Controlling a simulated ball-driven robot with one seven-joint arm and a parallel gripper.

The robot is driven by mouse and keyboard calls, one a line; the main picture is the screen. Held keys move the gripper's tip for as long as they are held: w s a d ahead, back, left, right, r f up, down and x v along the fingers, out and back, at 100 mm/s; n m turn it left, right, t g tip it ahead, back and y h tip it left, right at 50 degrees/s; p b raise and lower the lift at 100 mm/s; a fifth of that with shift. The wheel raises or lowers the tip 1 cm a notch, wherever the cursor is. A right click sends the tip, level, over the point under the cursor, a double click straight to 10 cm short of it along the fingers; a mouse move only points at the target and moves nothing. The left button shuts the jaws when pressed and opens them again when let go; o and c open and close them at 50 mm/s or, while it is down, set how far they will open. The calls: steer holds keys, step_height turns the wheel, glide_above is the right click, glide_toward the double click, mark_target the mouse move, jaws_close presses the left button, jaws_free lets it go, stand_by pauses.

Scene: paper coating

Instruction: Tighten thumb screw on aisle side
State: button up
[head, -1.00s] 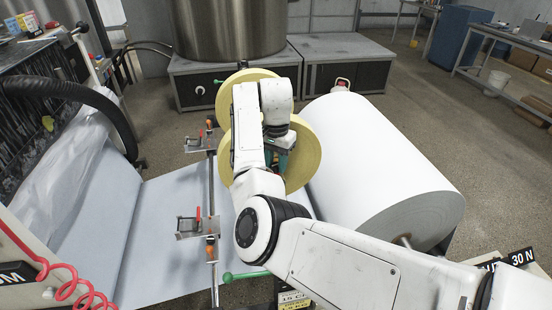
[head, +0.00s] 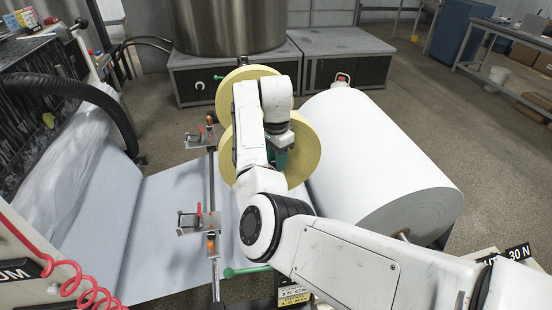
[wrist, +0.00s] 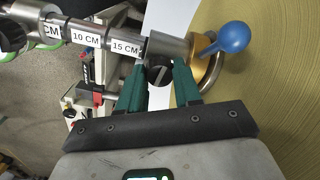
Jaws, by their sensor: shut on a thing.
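In the wrist view, the black thumb screw (wrist: 160,74) sits on the underside of a metal collar (wrist: 168,47) at the end of a graduated rod (wrist: 100,37) marked 10 CM and 15 CM. My gripper (wrist: 160,82) has its two green fingers on either side of the screw's knob and is shut on it. A blue ball-ended lever (wrist: 232,37) sticks out to the right of the collar. In the head view, my gripper's teal part (head: 279,161) shows beside the yellow roll (head: 305,148); my arm hides the screw there.
The yellow roll's face (wrist: 270,100) fills the right of the wrist view, close to the fingers. A large white paper roll (head: 370,150) lies right of my arm. A rail with red-handled clamps (head: 198,218) stands left, over the pale web (head: 165,235).

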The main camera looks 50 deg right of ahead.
steer(key=o, duration=1)
steer(key=shift+o, duration=0.2)
steer(key=shift+r, duration=0.1)
step_height(320, 180, up, 11)
steer(key=shift+f+b, duration=0.2)
steer(key=shift+b, duration=0.25)
